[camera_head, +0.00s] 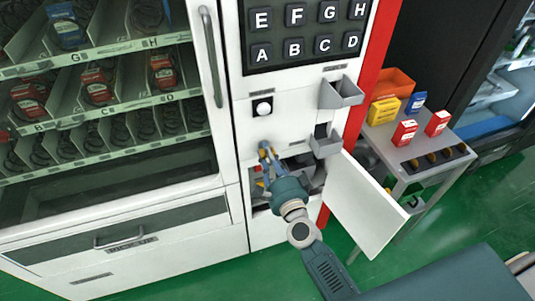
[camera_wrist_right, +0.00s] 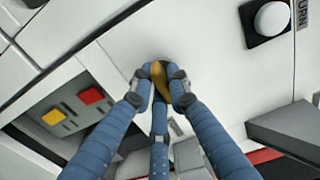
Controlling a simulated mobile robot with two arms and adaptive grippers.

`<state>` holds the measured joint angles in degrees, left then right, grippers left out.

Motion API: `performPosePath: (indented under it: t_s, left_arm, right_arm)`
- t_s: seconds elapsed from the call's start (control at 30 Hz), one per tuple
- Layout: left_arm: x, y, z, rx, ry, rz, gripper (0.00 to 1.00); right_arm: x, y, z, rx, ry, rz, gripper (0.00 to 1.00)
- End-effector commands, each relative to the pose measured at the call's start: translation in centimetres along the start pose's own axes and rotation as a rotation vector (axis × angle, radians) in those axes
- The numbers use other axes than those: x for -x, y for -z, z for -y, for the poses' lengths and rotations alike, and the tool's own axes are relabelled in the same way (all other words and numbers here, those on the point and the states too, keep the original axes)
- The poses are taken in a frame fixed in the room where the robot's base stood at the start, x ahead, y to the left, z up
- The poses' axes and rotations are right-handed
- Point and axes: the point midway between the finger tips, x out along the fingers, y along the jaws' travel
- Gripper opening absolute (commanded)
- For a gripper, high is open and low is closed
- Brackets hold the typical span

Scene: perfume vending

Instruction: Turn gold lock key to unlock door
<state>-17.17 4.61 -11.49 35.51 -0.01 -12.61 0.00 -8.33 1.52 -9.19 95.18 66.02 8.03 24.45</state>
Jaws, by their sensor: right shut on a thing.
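The gold lock key (camera_wrist_right: 161,80) sits against the white front panel (camera_head: 278,133) of the vending machine. My right gripper (camera_head: 267,157) is shut on the key, with its blue fingers around it in the right wrist view (camera_wrist_right: 160,88). The fingers hide part of the key, and its exact angle is hard to tell. A small white door (camera_head: 368,205) below and to the right stands swung open, showing a dark compartment (camera_head: 318,180) behind my gripper. My left gripper is not in view.
Grey trays (camera_head: 341,92) and (camera_head: 325,145) jut out right of the key. A round white button (camera_head: 263,108) is above it. In the wrist view, yellow (camera_wrist_right: 53,117) and red (camera_wrist_right: 91,95) buttons show inside the opening. A grey side table (camera_head: 400,160) holds boxes.

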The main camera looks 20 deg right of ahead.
Motion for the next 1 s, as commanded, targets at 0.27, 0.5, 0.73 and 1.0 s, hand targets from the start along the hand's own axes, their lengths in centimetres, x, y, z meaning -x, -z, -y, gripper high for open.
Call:
performPosePath:
  t_s: [0.27, 0.5, 0.73, 1.0]
  left_arm:
    - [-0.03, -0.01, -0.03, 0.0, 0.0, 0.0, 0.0]
    - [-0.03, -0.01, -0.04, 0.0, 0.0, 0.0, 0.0]
    - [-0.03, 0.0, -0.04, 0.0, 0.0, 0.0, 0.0]
    - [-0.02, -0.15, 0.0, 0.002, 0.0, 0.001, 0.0]
  right_arm:
    - [0.02, 0.1, -0.04, -0.016, 0.0, -0.003, 0.0]
    - [0.02, 0.1, -0.04, -0.016, -0.001, -0.003, 0.2]
    - [0.02, 0.05, -0.04, -0.014, -0.001, -0.001, 0.35]
    - [0.99, 0.03, -0.15, -0.013, -0.003, 0.0, 0.35]
